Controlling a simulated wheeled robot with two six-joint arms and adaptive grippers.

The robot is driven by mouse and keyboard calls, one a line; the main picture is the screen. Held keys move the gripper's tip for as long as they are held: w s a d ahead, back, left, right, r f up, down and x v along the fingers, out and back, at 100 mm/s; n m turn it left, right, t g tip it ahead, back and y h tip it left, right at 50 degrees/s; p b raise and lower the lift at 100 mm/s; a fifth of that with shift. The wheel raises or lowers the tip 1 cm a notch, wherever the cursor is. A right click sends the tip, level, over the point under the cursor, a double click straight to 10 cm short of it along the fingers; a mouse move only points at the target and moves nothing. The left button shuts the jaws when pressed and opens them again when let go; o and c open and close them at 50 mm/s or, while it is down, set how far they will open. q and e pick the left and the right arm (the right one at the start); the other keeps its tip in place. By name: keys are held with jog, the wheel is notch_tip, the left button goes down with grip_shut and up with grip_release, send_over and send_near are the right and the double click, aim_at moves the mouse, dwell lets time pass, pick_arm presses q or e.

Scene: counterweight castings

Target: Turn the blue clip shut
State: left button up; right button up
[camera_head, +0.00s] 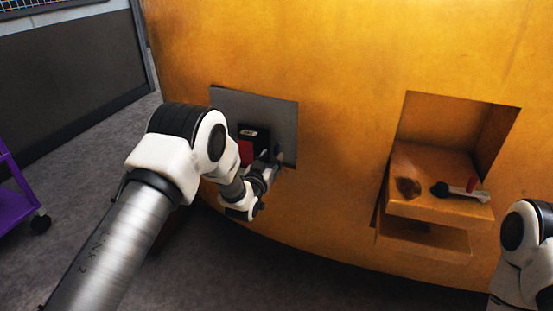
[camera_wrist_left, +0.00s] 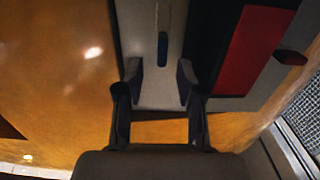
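The blue clip (camera_wrist_left: 162,49) shows in the left wrist view as a small upright blue piece on a pale grey strip. My left gripper (camera_wrist_left: 160,82) is open, with its two fingertips apart on either side below the clip and nothing between them but the grey surface. In the head view, my left gripper (camera_head: 268,172) is at the lower right part of the grey panel (camera_head: 285,118). My own arm and gripper hide much of the area there, and I cannot make out the clip clearly. My right gripper is out of view; only part of that arm shows.
A black box with a red face (camera_head: 245,152) is on the panel beside my left gripper; its red face (camera_wrist_left: 254,48) also shows in the left wrist view. The large yellow body (camera_head: 340,60) has a recess at right with a ledge (camera_head: 430,205) holding a small dark-and-red item.

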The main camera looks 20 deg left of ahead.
aim_at(275, 152)
pick_arm(q)
jog(key=w, duration=0.4)
jog(key=shift+w+f+b, duration=0.2)
jog(key=shift+b, duration=0.1)
jog(key=shift+a, duration=0.1)
grip_shut()
